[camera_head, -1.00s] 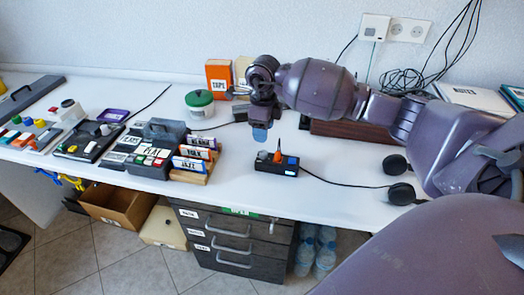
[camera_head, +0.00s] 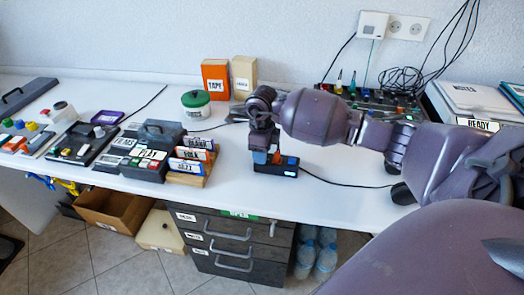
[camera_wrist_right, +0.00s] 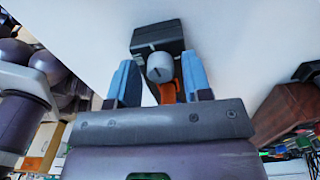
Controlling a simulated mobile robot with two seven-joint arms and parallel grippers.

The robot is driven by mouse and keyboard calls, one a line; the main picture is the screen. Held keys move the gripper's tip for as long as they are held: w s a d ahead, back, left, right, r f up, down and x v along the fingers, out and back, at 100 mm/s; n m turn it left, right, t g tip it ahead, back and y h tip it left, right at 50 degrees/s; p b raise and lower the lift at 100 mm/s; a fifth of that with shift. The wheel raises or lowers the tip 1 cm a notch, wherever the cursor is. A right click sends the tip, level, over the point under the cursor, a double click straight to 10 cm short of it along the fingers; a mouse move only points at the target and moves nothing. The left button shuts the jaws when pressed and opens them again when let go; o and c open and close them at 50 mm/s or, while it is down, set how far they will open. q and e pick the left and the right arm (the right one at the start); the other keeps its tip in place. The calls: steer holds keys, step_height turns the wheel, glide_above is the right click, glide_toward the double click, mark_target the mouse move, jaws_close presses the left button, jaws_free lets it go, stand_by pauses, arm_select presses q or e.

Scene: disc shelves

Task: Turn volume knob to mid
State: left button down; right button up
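A small black box (camera_head: 277,169) with a blue-lit patch stands on the white table, with an orange part on top. The right wrist view shows the box (camera_wrist_right: 150,38) with a round grey knob (camera_wrist_right: 160,67) and the orange part (camera_wrist_right: 167,93). My right gripper (camera_head: 264,155) is low at the box and hides part of its top. Its blue fingers (camera_wrist_right: 160,82) are apart, one on each side of the knob, with visible gaps. Whether they reach down to the knob's height is hard to tell. My left gripper is out of view.
A wooden rack of labelled cases (camera_head: 193,164) stands left of the box, beside a dark button unit (camera_head: 150,160). A green-lidded jar (camera_head: 196,103) is behind. A cable (camera_head: 335,184) runs right from the box. The table in front is clear.

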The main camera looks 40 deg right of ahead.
steer(key=c, duration=0.7)
steer(key=shift+r, duration=0.1)
steer(key=shift+r+m+p, duration=0.15)
steer(key=shift+m+p, duration=0.35)
steer(key=shift+m, duration=0.4)
steer(key=shift+w+m+p, duration=0.1)
steer(key=shift+m+p, duration=0.25)
steer(key=shift+m, duration=0.35)
steer(key=m+p, duration=0.1)
steer(key=m, duration=0.1)
steer(key=shift+m, duration=0.3)
steer(key=shift+m+p, duration=0.65)
steer(key=shift+m, duration=0.85)
steer(key=shift+f+p, duration=0.2)
steer(key=shift+p, duration=0.15)
